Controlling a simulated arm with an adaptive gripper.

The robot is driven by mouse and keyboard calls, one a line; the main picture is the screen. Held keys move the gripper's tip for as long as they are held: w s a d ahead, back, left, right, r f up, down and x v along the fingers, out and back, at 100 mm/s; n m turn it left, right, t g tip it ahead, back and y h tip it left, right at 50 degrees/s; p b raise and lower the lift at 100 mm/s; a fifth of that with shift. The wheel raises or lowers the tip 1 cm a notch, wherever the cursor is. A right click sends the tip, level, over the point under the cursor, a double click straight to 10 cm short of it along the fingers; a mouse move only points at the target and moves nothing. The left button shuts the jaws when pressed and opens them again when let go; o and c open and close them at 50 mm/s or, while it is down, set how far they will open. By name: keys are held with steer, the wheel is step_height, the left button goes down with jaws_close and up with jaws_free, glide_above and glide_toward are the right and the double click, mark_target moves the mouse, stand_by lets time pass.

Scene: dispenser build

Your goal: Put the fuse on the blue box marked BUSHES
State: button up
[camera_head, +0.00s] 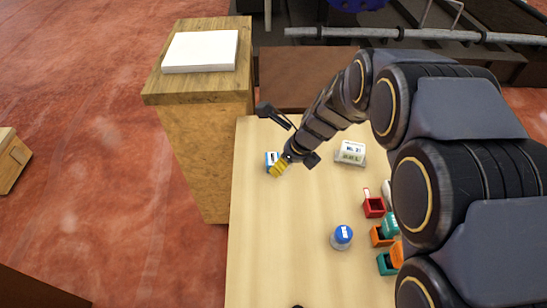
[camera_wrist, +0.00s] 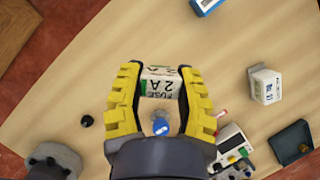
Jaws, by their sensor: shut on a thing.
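My gripper (camera_wrist: 160,95) has yellow ribbed fingers, shut on the fuse (camera_wrist: 160,84). The fuse is a pale block with a green band and a label reading FUSE 2 A, held between the fingertips. In the head view my gripper (camera_head: 279,166) is over the far left part of the table, and the fuse cannot be made out there. A small blue box with a white label (camera_head: 268,158) is just beside and partly behind the fingers. A blue box (camera_wrist: 207,5) also shows at the wrist view's top edge, cut off. Its lettering is too small to read.
A blue-topped container (camera_head: 341,237) stands mid-table. A white labelled device (camera_head: 350,152) is right of my gripper. Red (camera_head: 373,208), orange and teal bins line the right side, partly behind my arm. A wooden pedestal with a white slab (camera_head: 201,51) rises at left. The front left table is clear.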

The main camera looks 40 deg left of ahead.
steer(key=w+a+f, duration=0.4)
steer(key=w+a, duration=0.2)
steer(key=a, duration=0.2)
glide_above(270, 156)
steer(key=d, duration=0.1)
steer(key=f, duration=0.5)
steer(key=shift+s+d+f, duration=0.1)
steer(key=shift+d+f, duration=0.05)
steer(key=shift+d, duration=0.05)
steer(key=shift+a+f, duration=0.15)
steer(key=shift+f, duration=1.65)
steer(key=shift+f, duration=0.15)
steer(key=o, duration=0.9)
steer(key=shift+c, duration=0.2)
